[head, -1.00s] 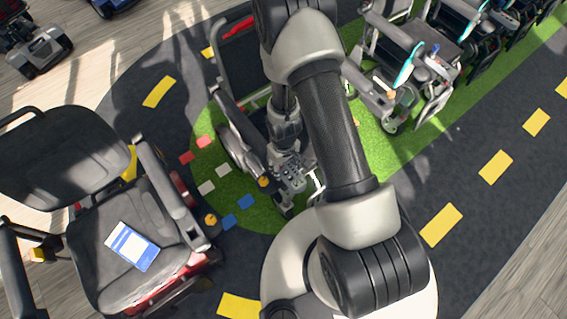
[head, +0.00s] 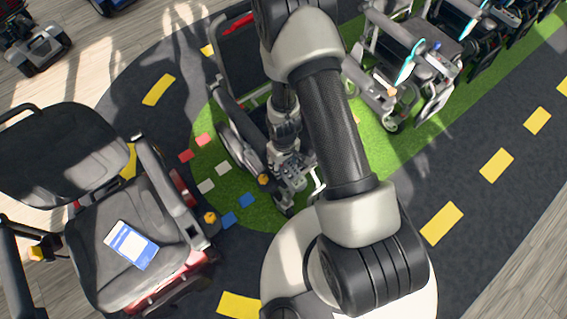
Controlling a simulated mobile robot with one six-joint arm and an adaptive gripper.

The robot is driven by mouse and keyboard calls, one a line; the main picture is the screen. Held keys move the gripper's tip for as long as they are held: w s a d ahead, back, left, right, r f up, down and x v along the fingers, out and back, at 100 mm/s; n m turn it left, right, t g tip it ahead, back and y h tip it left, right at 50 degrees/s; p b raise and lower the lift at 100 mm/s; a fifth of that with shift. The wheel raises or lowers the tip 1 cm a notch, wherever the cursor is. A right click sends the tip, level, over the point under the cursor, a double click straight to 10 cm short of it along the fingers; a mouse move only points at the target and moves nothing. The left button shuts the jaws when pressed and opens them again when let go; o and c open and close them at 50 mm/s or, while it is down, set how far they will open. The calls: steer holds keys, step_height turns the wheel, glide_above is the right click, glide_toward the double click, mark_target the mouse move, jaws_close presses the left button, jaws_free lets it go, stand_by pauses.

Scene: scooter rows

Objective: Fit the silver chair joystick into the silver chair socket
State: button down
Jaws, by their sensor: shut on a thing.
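The silver chair (head: 240,68), a dark-seated wheelchair with pale metal frame parts, stands on green turf at upper middle, partly behind my arm. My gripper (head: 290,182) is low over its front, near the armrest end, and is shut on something. The held thing is too small and covered to make out; it may be the silver chair joystick. A small orange-yellow piece (head: 263,180) shows just left of my gripper, by the armrest end. I cannot tell whether it is the socket. Whether the held thing touches the chair is unclear.
A red-based chair (head: 95,160) with a blue-and-white card (head: 131,245) on its seat stands at left, an orange knob (head: 210,218) at its armrest. More wheelchairs (head: 400,70) stand at upper right. The dark yellow-dashed lane (head: 470,190) at right is clear.

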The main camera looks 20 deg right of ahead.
steer(key=shift+f+b, duration=2)
steer(key=shift+f, duration=0.2)
steer(key=shift+f, duration=0.25)
steer(key=c, duration=0.7)
jaws_free()
steer(key=shift+c, duration=0.2)
step_height(320, 180, up, 12)
stand_by(0.3)
